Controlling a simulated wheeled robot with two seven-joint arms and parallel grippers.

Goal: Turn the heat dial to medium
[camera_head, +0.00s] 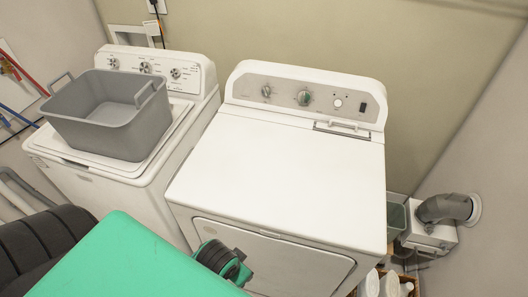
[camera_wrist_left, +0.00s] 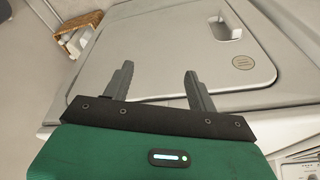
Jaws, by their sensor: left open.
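The white dryer (camera_head: 285,165) stands in the middle of the head view. My right gripper is not in view.
A white washer (camera_head: 175,200) stands to the left with a grey laundry tub (camera_head: 112,115) on its lid. A grey vent duct (camera_head: 445,207) is at the right wall. White bottles (camera_head: 388,284) stand in a basket by the dryer. The dryer top is clear.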

